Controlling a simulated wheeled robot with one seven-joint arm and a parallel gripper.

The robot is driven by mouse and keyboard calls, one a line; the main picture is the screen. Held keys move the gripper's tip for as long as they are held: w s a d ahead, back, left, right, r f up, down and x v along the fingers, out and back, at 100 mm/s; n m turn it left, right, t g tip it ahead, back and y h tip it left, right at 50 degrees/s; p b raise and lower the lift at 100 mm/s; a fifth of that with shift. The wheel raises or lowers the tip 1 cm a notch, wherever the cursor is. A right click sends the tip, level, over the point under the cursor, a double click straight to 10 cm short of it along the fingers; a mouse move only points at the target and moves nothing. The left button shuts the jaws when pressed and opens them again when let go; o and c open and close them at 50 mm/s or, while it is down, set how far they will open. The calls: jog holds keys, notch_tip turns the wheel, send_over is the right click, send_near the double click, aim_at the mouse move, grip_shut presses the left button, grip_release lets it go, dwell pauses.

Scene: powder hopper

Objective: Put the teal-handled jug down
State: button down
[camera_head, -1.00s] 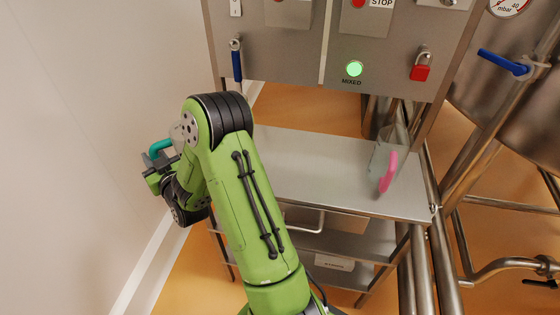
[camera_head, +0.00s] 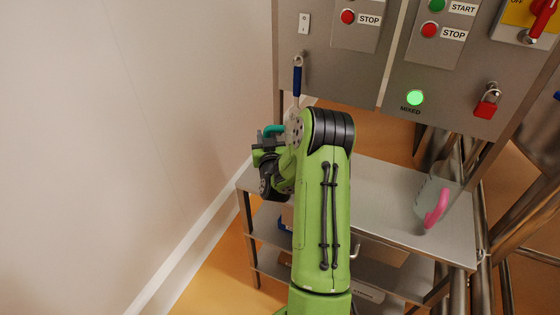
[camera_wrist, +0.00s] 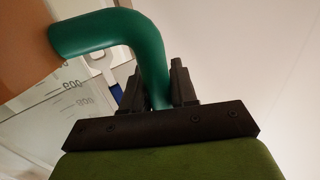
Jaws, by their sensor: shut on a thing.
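My gripper (camera_wrist: 158,90) is shut on the teal handle (camera_wrist: 105,30) of the jug in the wrist view. The jug's clear wall (camera_wrist: 45,115) with volume marks shows at the left there. In the head view the teal handle (camera_head: 273,130) shows beside my gripper (camera_head: 262,148), left of my green arm. The jug's body is mostly hidden behind my arm there. My gripper is near the left end of the steel table (camera_head: 395,200). I cannot tell whether the jug touches the table.
A clear jug with a pink handle (camera_head: 435,208) stands on the table's right part. The tabletop between it and my arm is bare. A control panel (camera_head: 345,75) with a lit green MIXED lamp (camera_head: 415,97) rises behind. A white wall (camera_head: 130,120) is at left.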

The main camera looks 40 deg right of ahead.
notch_tip(320, 180, down, 6)
jog(key=b, duration=0.3)
jog(key=shift+r, duration=0.15)
jog(key=c, duration=1.3)
grip_release()
jog(key=shift+f, duration=0.2)
jog(key=o, duration=0.4)
jog(key=shift+r, duration=0.1)
